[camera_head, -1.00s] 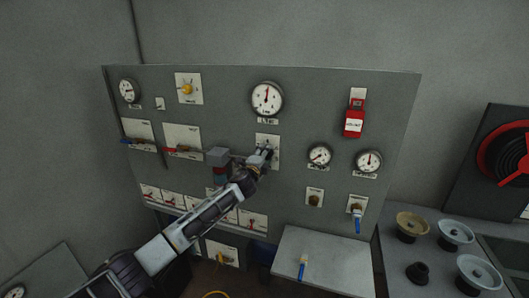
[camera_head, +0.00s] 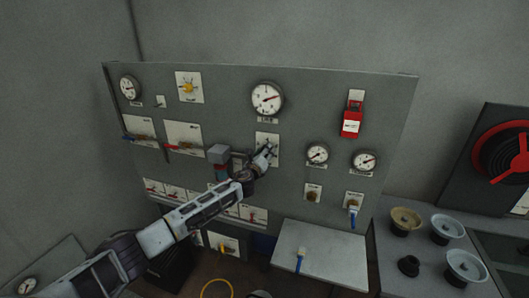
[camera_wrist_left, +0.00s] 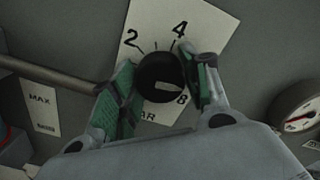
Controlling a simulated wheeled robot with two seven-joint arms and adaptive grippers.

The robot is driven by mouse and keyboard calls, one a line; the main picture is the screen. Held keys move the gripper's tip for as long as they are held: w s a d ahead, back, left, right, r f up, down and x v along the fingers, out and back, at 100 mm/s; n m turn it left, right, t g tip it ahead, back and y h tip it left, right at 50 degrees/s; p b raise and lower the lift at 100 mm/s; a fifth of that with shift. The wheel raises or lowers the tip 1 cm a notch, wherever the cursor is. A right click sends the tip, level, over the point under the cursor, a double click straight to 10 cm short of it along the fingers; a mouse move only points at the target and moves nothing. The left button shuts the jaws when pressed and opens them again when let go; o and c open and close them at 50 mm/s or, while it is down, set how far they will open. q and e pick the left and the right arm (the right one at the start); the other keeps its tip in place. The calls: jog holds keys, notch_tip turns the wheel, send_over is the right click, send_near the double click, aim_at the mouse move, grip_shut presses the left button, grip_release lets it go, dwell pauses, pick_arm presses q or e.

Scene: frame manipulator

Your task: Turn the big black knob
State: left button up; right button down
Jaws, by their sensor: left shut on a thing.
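The big black knob (camera_wrist_left: 160,77) sits on a white dial plate (camera_wrist_left: 205,25) with the numbers 2, 4 and 8 visible. In the left wrist view the plate looks tilted. My left gripper (camera_wrist_left: 164,80) has its green-padded fingers on both sides of the knob and is shut on it. In the head view my left gripper (camera_head: 267,155) is at the white plate (camera_head: 271,138) below the large round gauge (camera_head: 267,98) and hides the knob. The large gauge's needle points to the upper right. My right gripper is not in view.
A grey box-shaped part (camera_head: 219,154) sticks out of the panel just left of the gripper. A red lockout box (camera_head: 351,122) and two small gauges are to the right. A pipe (camera_wrist_left: 50,72) runs beside the gripper.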

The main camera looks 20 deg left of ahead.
pick_arm(q)
jog(key=shift+f+m, duration=0.2)
jog(key=shift+m, duration=0.4)
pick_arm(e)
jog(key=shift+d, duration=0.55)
pick_arm(q)
jog(key=o, duration=1)
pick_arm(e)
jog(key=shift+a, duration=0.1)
pick_arm(q)
jog(key=shift+r, duration=0.1)
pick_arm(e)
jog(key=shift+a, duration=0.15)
pick_arm(q)
jog(key=shift+s, duration=0.1)
jog(key=s, duration=1.1)
jog(key=shift+s+a, duration=0.2)
jog(key=shift+s, duration=0.2)
